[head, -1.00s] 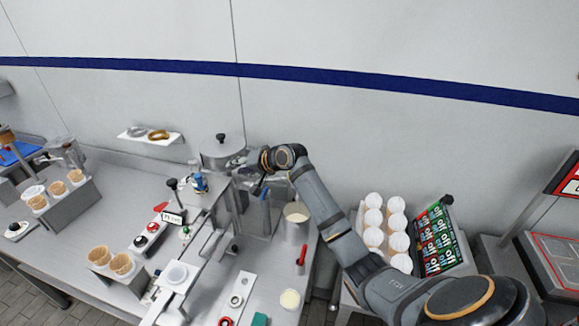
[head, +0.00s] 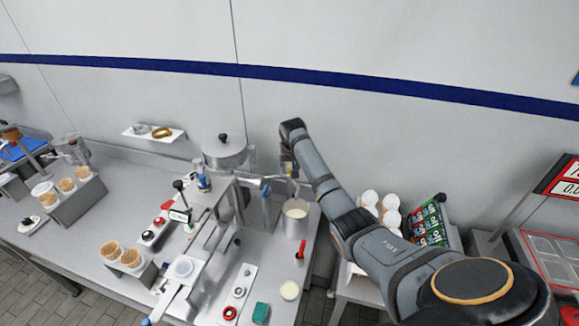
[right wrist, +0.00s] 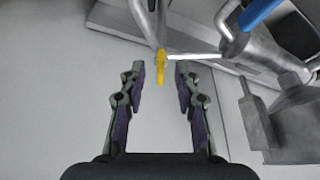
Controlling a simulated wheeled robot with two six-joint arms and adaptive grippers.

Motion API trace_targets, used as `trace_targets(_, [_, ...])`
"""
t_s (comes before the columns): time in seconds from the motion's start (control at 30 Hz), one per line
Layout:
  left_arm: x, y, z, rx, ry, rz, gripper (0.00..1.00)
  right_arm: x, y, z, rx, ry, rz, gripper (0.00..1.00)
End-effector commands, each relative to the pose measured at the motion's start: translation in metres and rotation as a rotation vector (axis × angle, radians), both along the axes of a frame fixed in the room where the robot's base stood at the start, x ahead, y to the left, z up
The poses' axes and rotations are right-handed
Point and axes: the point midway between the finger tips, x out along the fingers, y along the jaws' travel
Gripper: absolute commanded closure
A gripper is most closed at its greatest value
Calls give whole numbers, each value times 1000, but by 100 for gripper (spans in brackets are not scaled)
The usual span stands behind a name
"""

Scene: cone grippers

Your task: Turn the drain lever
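My right gripper (right wrist: 160,76) is open, its two dark fingers apart in the right wrist view. A small yellow lever (right wrist: 161,70) shows between the fingertips, at the end of a grey metal pipe; I see no contact with the fingers. A blue-handled metal lever (right wrist: 260,11) is up and right of the gripper. In the head view the blue handle (head: 265,190) stands left of my right gripper (head: 290,171), near the metal tank. I cannot tell for sure which is the drain lever. My left gripper is not in view.
A lidded steel pot (head: 224,153) stands behind the machine. A steel jug (head: 295,221) with pale contents is just below the right gripper. The wall (head: 400,50) is close behind.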

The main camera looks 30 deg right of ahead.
Motion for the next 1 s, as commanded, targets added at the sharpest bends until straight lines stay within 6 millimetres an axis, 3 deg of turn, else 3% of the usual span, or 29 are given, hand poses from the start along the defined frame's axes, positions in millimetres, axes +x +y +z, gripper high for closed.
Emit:
trace_targets(0.2, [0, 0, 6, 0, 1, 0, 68, 7, -3, -18, 0, 0, 1, 68])
trace_targets(0.47, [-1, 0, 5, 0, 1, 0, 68, 8, -4, -20, 0, -2, 1, 68])
trace_targets(0.7, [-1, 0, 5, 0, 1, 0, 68, 8, -4, -20, 0, -2, 0, 99])
trace_targets(1.0, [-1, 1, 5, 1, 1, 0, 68, 7, -4, -19, 0, -2, 5, 100])
